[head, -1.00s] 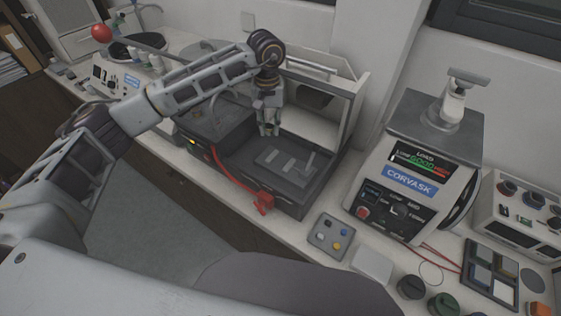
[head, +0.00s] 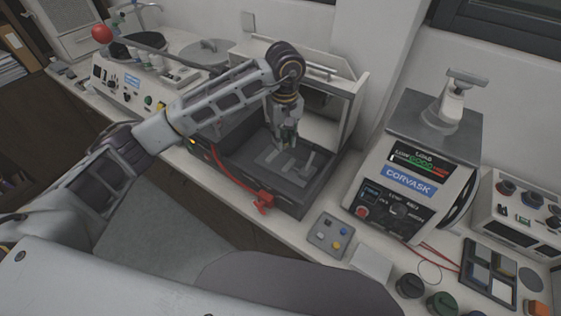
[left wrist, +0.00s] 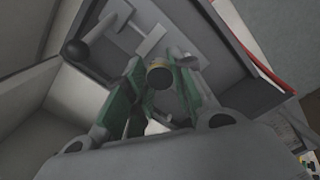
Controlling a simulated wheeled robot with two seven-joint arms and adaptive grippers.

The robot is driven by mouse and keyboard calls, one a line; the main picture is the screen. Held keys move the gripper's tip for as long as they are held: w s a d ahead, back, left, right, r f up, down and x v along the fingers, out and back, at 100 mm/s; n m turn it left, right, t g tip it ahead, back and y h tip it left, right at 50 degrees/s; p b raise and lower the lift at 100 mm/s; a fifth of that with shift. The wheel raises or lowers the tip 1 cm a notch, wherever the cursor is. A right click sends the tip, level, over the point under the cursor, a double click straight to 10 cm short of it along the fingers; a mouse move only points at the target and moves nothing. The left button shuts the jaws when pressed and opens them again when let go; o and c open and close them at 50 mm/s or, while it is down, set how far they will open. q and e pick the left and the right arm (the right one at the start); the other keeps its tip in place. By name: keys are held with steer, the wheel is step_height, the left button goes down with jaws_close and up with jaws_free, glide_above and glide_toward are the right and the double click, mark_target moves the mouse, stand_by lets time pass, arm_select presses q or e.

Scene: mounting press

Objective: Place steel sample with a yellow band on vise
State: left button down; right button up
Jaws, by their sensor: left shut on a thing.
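My left gripper (head: 287,142) is shut on the steel sample, a round piece with a dark end face and a yellowish rim, seen end-on between the fingers in the left wrist view (left wrist: 160,75). The sample is too small to make out in the head view. The vise (head: 270,157), a grey plate with pale jaw bars and a lever, lies on the floor of the open dark machine. The gripper points down over the vise; in the left wrist view, the vise (left wrist: 150,41) shows just beyond the sample. I cannot tell whether they touch. My right gripper is out of view.
The machine's raised white hood (head: 352,95) stands behind the gripper, and its dark walls (head: 232,162) surround the vise. The CORVASK press (head: 415,170), a button plate (head: 335,236) and a divided tray (head: 490,268) stand to the right.

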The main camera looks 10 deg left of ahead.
arm_select(q)
steer(key=n, duration=0.1)
steer(key=r+n, duration=0.1)
steer(key=n, duration=0.2)
steer(key=shift+w+r+n, duration=0.1)
steer(key=shift+r+n, duration=0.2)
steer(key=shift+n, duration=0.1)
steer(key=n, duration=0.6)
steer(key=shift+a+r, duration=0.15)
steer(key=shift+r, duration=0.25)
steer(key=n, duration=0.3)
steer(key=shift+a, duration=0.1)
steer(key=n, duration=0.4)
steer(key=shift+a, duration=0.15)
steer(key=n, duration=0.4)
steer(key=shift+a+n, duration=0.1)
steer(key=shift+n, duration=1)
steer(key=shift+f+p, duration=0.6)
steer(key=shift+f, duration=2.5)
